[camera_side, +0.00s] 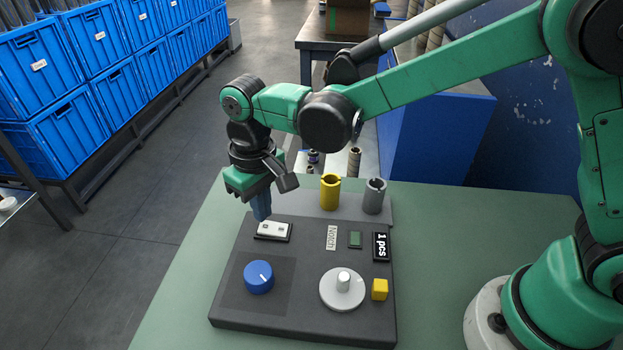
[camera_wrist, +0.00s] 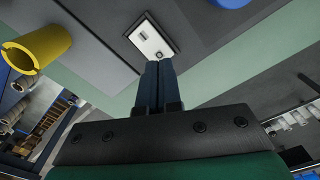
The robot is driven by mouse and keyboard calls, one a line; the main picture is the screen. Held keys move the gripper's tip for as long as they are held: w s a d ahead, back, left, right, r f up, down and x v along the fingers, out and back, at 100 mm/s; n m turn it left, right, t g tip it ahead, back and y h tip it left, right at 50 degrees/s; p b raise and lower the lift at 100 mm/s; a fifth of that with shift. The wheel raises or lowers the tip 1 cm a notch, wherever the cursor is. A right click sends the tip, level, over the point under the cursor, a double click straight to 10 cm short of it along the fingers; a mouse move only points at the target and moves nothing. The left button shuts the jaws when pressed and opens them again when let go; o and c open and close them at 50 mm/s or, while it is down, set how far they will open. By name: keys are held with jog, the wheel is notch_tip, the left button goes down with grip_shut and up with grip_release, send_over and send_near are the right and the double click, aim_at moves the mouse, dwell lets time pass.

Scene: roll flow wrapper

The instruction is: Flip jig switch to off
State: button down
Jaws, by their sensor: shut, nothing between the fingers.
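The jig (camera_side: 300,318) is a dark grey panel on the green table. Its switch (camera_side: 272,230) is a small white plate with a dark frame near the panel's back left. The switch also shows in the wrist view (camera_wrist: 151,39), with a dark slot at one end and a round dark spot at the other. My gripper (camera_side: 262,216) is shut and empty, its blue fingers pointing down just behind the switch. In the wrist view, the fingertips (camera_wrist: 158,66) lie close to the switch's edge. I cannot tell whether they touch it or which way it is set.
A blue knob (camera_side: 259,277), a silver turntable (camera_side: 342,288), a yellow block (camera_side: 380,289) and a "1 pcs" display (camera_side: 381,246) are on the panel. Yellow (camera_side: 330,192) and grey (camera_side: 374,196) cylinders stand behind. Blue crates (camera_side: 60,140) line the left, away from the table.

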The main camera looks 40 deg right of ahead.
aim_at(265, 226)
jog(key=shift+f, duration=1.15)
dwell(0.9)
jog(key=shift+r, duration=3.5)
jog(key=s+d+r+m+t, duration=0.1)
jog(key=s+d+t, duration=0.2)
jog(key=d, duration=0.5)
jog(key=s+d+r+m+t, duration=0.2)
jog(key=s+d+t, duration=0.2)
jog(key=d, duration=0.4)
jog(key=shift+s+d, duration=0.4)
jog(key=shift+s, duration=0.15)
